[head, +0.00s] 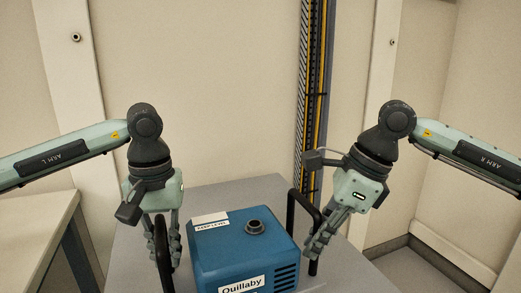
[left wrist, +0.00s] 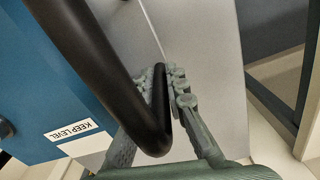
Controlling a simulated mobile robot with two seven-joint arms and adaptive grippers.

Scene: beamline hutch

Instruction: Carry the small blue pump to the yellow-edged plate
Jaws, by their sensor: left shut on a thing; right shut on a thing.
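The small blue pump (head: 240,246) is in the lower middle of the head view, with a dark round port on top and a "Quillaby" label on its front. It looks level. My left gripper (head: 166,245) is shut on its left black handle (left wrist: 108,75). In the left wrist view the handle passes between the fingers, beside the pump's blue side (left wrist: 45,90) with a "KEEP LEVEL" label. My right gripper (head: 317,240) is shut on the right black handle (head: 296,207). Whether the pump touches the grey surface below is unclear. The yellow-edged plate is not in view.
A grey tabletop (head: 258,188) lies under and behind the pump. A pale bench (head: 35,222) stands at the left, with a gap between. A cable tray (head: 313,90) with yellow and black cables runs up the back wall. Bare floor (head: 420,268) shows at the right.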

